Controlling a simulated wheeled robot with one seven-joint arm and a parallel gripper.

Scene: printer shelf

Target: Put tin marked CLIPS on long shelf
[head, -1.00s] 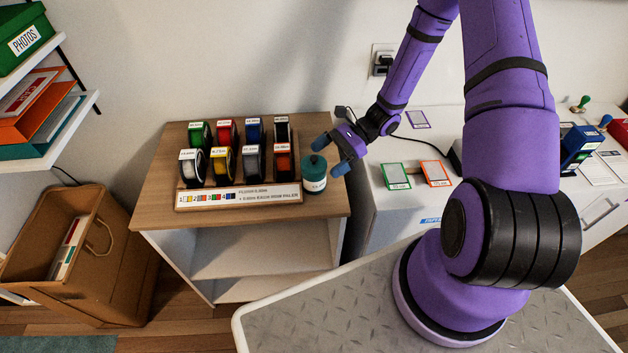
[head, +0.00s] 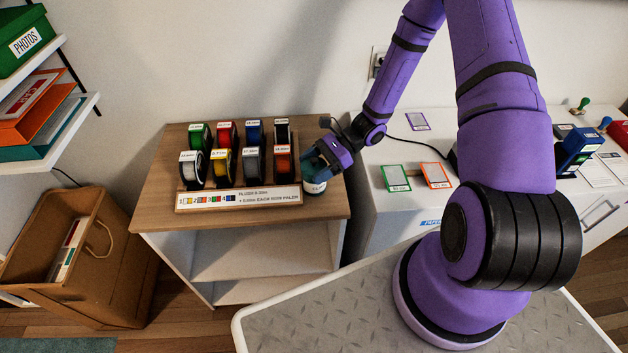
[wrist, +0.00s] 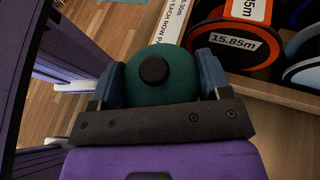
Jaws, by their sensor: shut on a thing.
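A teal tin (head: 315,187) with a pale label stands at the right end of the wooden cabinet top, beside the rack of spools. Its label is partly covered and too small to read now. My gripper (head: 313,165) is around it from above and shut on it. In the wrist view the tin's round teal lid (wrist: 165,85) with a black knob (wrist: 154,70) sits between the blue fingers of my gripper (wrist: 160,85). Open shelves (head: 260,256) show below the cabinet top, and white wall shelves (head: 60,140) are at the far left.
The spool rack (head: 239,199) stands close to the left of the tin. A brown bag (head: 120,265) is on the floor at left. A white cabinet (head: 400,200) with green and orange framed cards is at right. The wooden top's left front is clear.

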